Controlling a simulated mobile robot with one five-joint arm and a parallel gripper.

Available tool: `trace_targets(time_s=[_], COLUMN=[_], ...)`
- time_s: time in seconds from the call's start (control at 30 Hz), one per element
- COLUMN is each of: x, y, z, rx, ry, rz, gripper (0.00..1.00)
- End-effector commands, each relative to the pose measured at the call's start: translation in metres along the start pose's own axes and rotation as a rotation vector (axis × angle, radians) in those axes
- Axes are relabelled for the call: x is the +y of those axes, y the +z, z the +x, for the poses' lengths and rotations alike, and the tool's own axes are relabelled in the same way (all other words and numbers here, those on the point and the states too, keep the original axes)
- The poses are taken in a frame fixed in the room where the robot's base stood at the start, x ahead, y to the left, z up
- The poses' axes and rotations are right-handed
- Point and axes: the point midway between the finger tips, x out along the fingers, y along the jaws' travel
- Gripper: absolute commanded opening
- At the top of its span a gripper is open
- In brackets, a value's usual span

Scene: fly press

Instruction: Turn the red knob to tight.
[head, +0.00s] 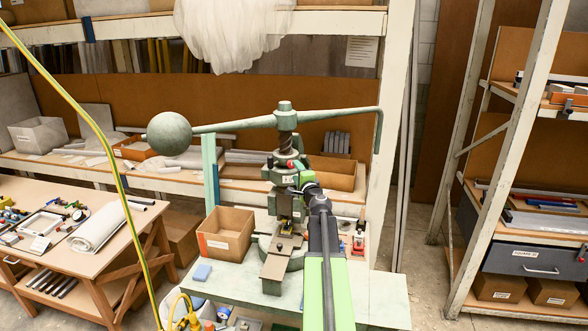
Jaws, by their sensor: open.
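The fly press (284,205) stands on the pale green table, with a long top lever (255,122) that ends in a round ball weight (169,133) on the left. A small red knob (291,165) shows on the upper front of the press, below the screw. It is too small to tell its setting. My gripper (303,182) is at the press head, just below and to the right of the red knob. It is open. My arm hides the right side of the press, and I cannot tell whether my fingers touch anything.
A cardboard box (225,236) and a blue block (202,272) are left of the press. A small red item (359,243) stands right of my arm. The lever's bent right end (379,125) hangs near a shelf post. The table's front right is clear.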

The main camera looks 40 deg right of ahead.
Motion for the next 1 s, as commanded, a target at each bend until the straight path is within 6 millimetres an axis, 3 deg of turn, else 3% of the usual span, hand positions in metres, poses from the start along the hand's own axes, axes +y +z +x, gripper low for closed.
trace_targets(time_s=[0.03, 0.2, 0.4, 0.6, 1.0], x=[0.000, 0.000, 0.000, 0.000, 0.000], y=[0.001, 0.002, 0.002, 0.001, 0.000], z=[-0.022, -0.070, -0.109, -0.122, -0.122], rx=[0.002, 0.002, 0.001, 0.001, 0.001], ry=[0.000, 0.000, 0.000, 0.000, 0.000], rz=[0.000, 0.000, 0.000, 0.000, 0.000], gripper=[0.49, 0.49, 0.49, 0.49, 0.49])
